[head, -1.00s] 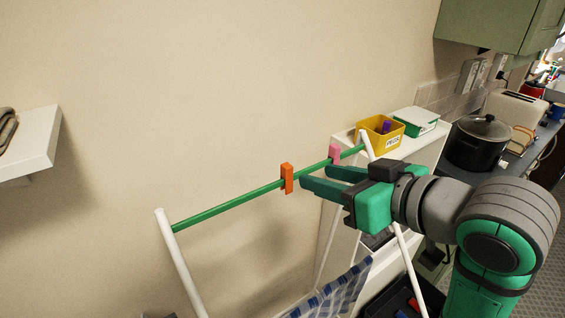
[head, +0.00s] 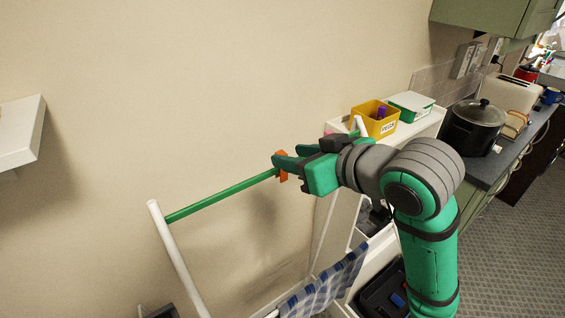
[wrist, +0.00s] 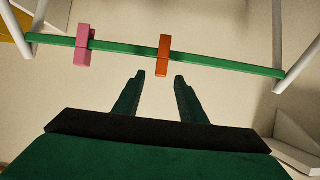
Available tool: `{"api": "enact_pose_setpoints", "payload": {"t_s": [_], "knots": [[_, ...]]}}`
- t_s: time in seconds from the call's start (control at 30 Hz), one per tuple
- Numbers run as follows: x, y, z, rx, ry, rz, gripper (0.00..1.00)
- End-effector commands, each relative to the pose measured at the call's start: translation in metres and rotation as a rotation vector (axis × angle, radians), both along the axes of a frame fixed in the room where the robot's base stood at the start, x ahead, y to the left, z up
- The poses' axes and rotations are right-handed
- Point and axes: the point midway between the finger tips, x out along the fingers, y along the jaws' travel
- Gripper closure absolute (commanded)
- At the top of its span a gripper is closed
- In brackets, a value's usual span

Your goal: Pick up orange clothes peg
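The orange clothes peg (head: 283,177) is clipped on the green rail (head: 220,194) of a drying rack, partly hidden by my gripper (head: 284,158) in the head view. In the wrist view the orange peg (wrist: 163,55) stands upright across the rail (wrist: 225,64). My gripper (wrist: 159,77) is open and empty there, its two fingertips just short of the peg. A pink peg (wrist: 82,45) sits on the same rail to the left.
White rack legs (head: 175,255) hold the rail ends, and a blue checked cloth (head: 325,285) hangs lower down. A yellow peg box (head: 366,112) and a green-and-white box (head: 411,105) stand on a white shelf. A black pot (head: 474,128) is on the counter at right.

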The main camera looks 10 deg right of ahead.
Motion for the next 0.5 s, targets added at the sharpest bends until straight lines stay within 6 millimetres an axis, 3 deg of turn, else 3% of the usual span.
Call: {"api": "enact_pose_setpoints", "payload": {"t_s": [0.17,0.43,0.5], "knots": [[0.015,0.008,-0.008,0.001,0.000,0.003,0.62],[0.017,0.007,-0.009,0.000,0.000,0.000,0.62],[0.016,0.006,-0.008,0.001,-0.001,-0.001,0.79]]}}
